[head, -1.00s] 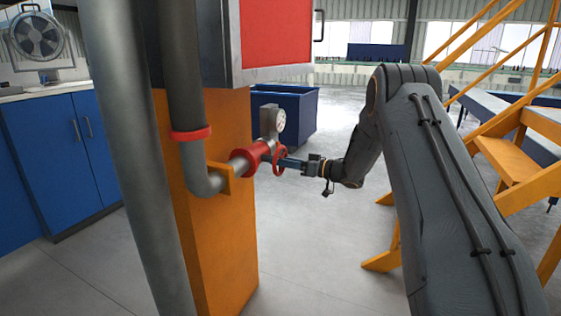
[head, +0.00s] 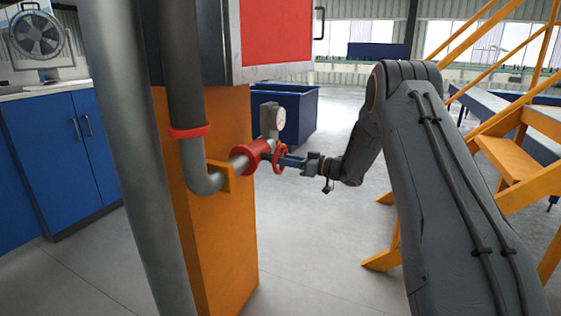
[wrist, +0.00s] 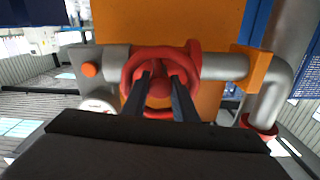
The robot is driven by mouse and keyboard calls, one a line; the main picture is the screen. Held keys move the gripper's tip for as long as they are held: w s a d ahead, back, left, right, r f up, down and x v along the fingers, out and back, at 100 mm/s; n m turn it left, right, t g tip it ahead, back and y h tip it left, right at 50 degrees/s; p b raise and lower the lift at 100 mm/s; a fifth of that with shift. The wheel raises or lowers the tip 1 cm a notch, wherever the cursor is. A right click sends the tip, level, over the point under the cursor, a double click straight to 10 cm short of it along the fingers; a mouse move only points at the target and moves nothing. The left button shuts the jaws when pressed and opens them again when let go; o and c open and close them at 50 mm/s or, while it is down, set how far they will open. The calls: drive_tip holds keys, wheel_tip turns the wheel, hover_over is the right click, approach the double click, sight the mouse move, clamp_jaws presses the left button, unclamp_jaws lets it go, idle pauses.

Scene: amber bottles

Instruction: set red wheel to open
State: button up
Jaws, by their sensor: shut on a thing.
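The red wheel (head: 279,158) sits on the front of a valve on a grey pipe, beside a red flange (head: 250,156). In the wrist view the red wheel (wrist: 128,76) shows as a ring around a red hub (wrist: 160,84). My gripper (head: 284,161) reaches the wheel from the right. In the wrist view its two dark fingers (wrist: 161,80) extend into the ring and are shut on the wheel at its middle. The exact contact at the fingertips is partly hidden.
A round gauge (head: 278,119) stands just above the valve. The pipe (head: 205,180) runs along an orange column (head: 225,250). A blue bin (head: 290,110) stands behind. Orange stairs (head: 510,160) are at the right. The floor between is clear.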

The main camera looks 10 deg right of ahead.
drive_tip(key=n+b, duration=0.2)
drive_tip(key=n, duration=0.3)
drive_tip(key=n+b, duration=0.2)
drive_tip(key=n, duration=0.3)
drive_tip(key=shift+n+b, duration=0.4)
drive_tip(key=n+b, duration=0.3)
drive_tip(key=n, duration=0.2)
drive_tip(key=shift+f, duration=0.1)
drive_tip(key=n+b, duration=0.4)
drive_tip(key=n, duration=0.1)
drive_tip(key=shift+n, duration=0.4)
drive_tip(key=o, duration=0.8)
drive_tip(key=shift+c, duration=0.2)
drive_tip(key=shift+d, duration=0.1)
